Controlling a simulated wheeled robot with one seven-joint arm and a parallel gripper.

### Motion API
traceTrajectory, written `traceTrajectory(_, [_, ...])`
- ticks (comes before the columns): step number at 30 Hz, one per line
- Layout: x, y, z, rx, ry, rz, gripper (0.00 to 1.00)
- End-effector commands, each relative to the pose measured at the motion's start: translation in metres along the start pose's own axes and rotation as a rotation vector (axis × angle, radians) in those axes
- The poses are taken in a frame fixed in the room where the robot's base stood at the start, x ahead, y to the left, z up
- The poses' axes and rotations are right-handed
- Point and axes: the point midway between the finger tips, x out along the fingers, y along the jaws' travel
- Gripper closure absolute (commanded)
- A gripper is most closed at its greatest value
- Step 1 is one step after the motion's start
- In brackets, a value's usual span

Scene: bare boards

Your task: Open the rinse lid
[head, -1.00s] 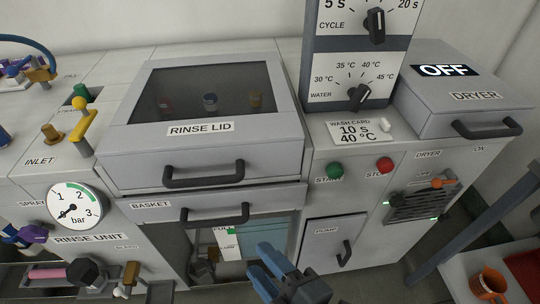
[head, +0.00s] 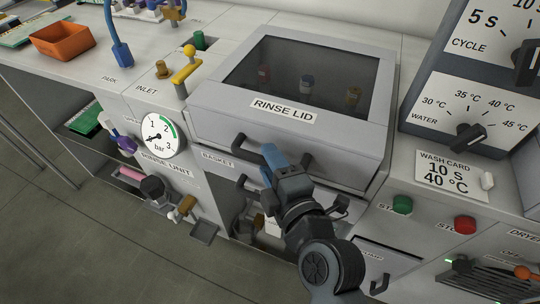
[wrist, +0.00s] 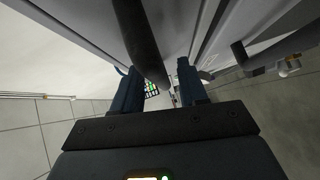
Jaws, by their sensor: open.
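The rinse lid (head: 222,118) is a grey box lid with a dark window, and it is shut. Its dark bar handle (head: 239,139) runs along the front face; my gripper hides its middle. My gripper (head: 271,158) is at this handle, with its blue fingers apart. In the wrist view, the handle bar (wrist: 140,42) runs between the spread fingers of my gripper (wrist: 158,84), nearer the left finger. I cannot tell whether a finger touches it.
The basket drawer handle (head: 243,186) lies just below, partly behind my arm. The yellow inlet valve lever (head: 186,70) stands left of the lid. The control panel (head: 455,105) rises to the right. Three small items show through the window. Open floor lies at front left.

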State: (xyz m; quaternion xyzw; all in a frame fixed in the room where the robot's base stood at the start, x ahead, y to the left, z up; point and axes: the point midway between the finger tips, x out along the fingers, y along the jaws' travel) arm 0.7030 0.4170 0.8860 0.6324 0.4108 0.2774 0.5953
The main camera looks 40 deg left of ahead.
Motion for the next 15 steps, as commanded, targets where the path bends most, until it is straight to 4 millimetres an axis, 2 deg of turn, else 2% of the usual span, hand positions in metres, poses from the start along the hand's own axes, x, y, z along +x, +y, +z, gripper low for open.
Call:
traceTrajectory(4, [0.0090,0.0002,-0.0004,0.000,0.000,0.000,0.57])
traceTrajectory(12, [0.0102,-0.0004,-0.0001,0.001,0.000,0.000,0.57])
traceTrajectory(15, [0.0101,-0.0004,0.0000,0.001,-0.001,0.000,0.67])
